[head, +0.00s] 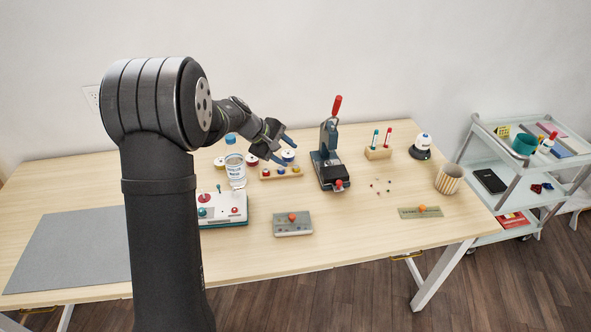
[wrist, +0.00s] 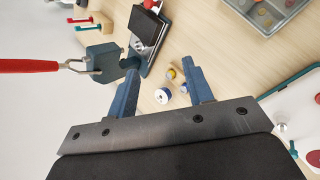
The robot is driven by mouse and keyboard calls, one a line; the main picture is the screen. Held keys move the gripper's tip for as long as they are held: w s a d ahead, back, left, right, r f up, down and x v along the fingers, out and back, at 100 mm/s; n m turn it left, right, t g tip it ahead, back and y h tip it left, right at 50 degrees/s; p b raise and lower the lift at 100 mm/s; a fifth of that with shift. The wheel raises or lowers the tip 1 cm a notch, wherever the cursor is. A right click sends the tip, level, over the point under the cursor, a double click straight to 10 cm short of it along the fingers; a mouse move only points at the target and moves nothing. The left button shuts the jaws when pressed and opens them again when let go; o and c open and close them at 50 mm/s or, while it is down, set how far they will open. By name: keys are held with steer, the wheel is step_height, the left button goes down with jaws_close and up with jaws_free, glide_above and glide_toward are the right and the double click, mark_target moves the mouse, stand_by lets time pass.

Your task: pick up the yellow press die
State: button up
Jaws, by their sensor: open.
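The yellow press die (head: 295,169) appears to be the right-hand piece on a small wooden rack (head: 283,178) near the table's middle. A blue and a red piece stand beside it. In the wrist view the yellow die (wrist: 171,74) shows small, beyond and between my fingers. My gripper (head: 284,147) is open and empty, raised above and behind the rack, with its blue fingers pointing right. In the wrist view my gripper (wrist: 162,70) shows both fingers spread, with nothing between them touching either finger. The rack itself is hard to make out there.
A hand press (head: 330,158) with a tall red lever (head: 337,105) stands just right of my gripper. Thread spools (head: 288,155) and a water bottle (head: 235,168) stand near the rack. A grey box (head: 292,225) lies in front.

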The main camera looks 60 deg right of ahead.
step_height(320, 180, down, 6)
steer(key=w+a+n+g+h, duration=0.1)
steer(key=w+n+h, duration=0.2)
steer(key=n, duration=0.5)
steer(key=n+t+h, duration=0.3)
steer(key=n+h, duration=0.1)
steer(key=n, duration=0.5)
glide_toward(297, 166)
steer(key=shift+w+d+f, duration=0.1)
steer(key=shift+d+f, duration=0.1)
steer(key=shift+d, duration=1)
steer(key=shift+s+f+x, duration=0.1)
steer(key=shift+s+x, duration=0.05)
steer(key=shift+x, duration=1.25)
steer(key=shift+s+f+x, duration=0.1)
steer(key=shift+s+x, duration=0.1)
steer(key=shift+x, duration=1.15)
steer(key=shift+a, duration=0.2)
jaws_close()
